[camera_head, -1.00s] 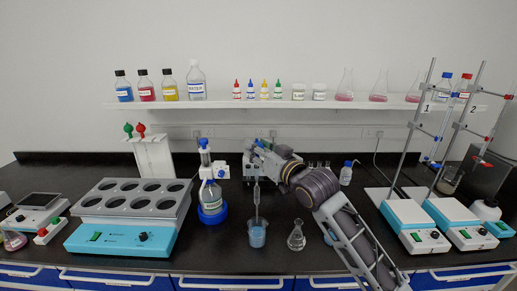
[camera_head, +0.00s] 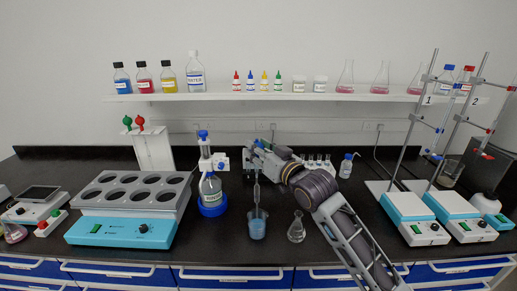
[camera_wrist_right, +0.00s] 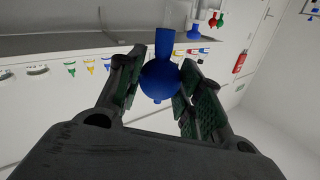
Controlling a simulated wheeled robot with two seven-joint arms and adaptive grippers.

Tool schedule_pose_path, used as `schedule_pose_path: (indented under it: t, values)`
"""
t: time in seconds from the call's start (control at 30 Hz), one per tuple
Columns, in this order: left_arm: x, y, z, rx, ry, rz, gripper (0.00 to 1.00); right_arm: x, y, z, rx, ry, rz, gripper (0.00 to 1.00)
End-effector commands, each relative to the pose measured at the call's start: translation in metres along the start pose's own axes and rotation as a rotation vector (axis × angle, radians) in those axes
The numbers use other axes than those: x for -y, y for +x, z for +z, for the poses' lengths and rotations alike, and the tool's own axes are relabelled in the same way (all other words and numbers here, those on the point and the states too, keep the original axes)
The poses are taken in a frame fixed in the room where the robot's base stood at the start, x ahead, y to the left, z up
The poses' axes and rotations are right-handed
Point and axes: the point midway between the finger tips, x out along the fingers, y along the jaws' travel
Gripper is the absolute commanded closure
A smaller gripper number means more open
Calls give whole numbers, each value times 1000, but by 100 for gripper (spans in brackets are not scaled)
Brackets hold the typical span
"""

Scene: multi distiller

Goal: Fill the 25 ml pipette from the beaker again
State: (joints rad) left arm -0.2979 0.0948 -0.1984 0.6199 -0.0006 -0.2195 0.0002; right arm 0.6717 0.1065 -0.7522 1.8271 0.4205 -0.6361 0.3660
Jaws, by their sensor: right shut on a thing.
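My right gripper (camera_head: 262,157) is shut on the blue bulb (camera_wrist_right: 160,80) of the pipette; in the right wrist view the bulb sits between the two fingers (camera_wrist_right: 160,85). The clear pipette (camera_head: 257,192) hangs upright below the gripper in the head view. Its lower end reaches down into the glass beaker (camera_head: 257,228), which holds blue liquid. The exact tip depth and the level inside the pipette are too small to tell. My left gripper is not in view.
A conical flask (camera_head: 296,231) stands just right of the beaker, under my right arm. A grey rack on a turquoise device (camera_head: 125,232) is farther left. Two stirrers (camera_head: 410,211) with stands are at right.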

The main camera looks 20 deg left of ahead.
Motion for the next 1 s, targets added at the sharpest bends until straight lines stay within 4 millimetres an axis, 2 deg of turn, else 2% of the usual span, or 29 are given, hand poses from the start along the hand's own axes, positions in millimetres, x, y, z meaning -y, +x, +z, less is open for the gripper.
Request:
schedule_pose_path:
  t: [0.57,1.0]
  values:
    - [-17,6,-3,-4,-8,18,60,-4,0,18,0,0,0,100]
    - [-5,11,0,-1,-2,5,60,-6,0,31,0,0,0,100]
